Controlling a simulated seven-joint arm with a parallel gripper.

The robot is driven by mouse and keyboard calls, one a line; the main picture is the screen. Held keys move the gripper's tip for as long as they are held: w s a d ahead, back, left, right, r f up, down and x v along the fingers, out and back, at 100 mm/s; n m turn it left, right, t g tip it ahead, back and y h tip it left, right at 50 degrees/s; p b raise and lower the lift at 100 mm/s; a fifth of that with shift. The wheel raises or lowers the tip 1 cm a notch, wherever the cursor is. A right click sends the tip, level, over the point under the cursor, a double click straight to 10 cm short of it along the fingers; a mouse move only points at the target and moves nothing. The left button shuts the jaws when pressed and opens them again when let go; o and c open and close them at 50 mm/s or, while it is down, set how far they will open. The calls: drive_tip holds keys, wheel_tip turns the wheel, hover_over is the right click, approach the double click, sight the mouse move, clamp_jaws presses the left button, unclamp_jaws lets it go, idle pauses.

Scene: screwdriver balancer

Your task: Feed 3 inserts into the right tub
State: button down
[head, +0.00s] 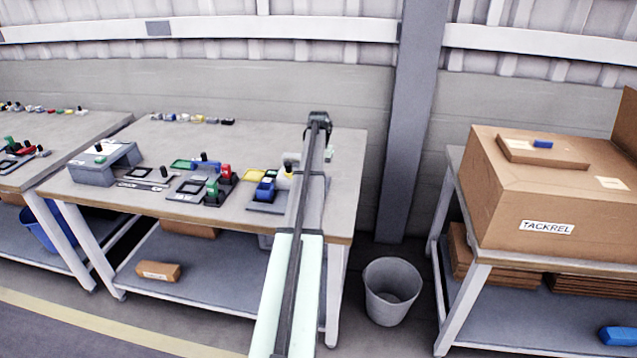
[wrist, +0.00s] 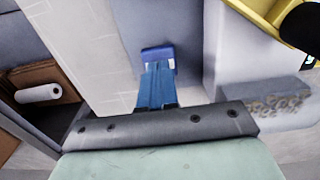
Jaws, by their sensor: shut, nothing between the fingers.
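In the head view my arm reaches over the right part of the workbench (head: 335,200). In the wrist view my gripper (wrist: 158,55) points away from the camera, its blue fingers together with nothing seen between them. A yellow part with a black knob (wrist: 300,25) is at the upper right, apart from the fingers. A pale block with a grainy grey patch (wrist: 275,105) lies below it. In the head view a blue piece (head: 265,190) and a yellow tray (head: 256,175) stand left of my arm. Which things are the inserts or the right tub, I cannot tell.
Red and green upright pieces (head: 220,183) and a grey stand (head: 105,163) occupy the bench's left and middle. Small coloured parts (head: 190,119) line its back edge. A grey bin (head: 391,290) stands on the floor at right, beside a table with a cardboard box (head: 545,190).

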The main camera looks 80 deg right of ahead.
drive_tip(key=shift+f, duration=0.45)
idle(0.6)
drive_tip(key=shift+r, duration=3.5)
wheel_tip(320, 180, up, 6)
drive_tip(key=shift+f, duration=5.55)
drive_tip(key=shift+f, duration=0.5)
